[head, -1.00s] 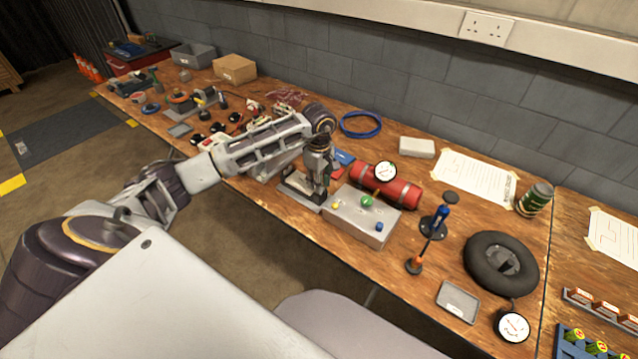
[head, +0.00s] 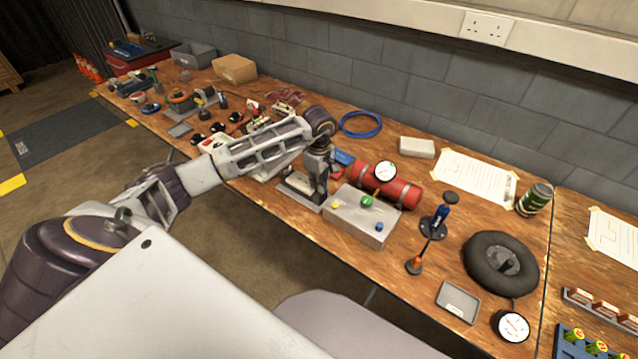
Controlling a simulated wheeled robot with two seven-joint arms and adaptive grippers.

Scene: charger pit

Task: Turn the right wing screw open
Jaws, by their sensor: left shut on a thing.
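My left gripper (head: 318,194) points down over a low grey base plate (head: 299,199) on the wooden bench. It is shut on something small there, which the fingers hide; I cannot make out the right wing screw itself. A dark part lies on the plate just left of the fingers. My right gripper is not in view.
A red cylinder (head: 402,191) with a gauge (head: 385,171) lies behind the grey box. A blue hose coil (head: 361,124) lies near the wall. A blue and orange pump (head: 434,232), a black tyre (head: 500,264) and a small tray (head: 458,302) are to the right.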

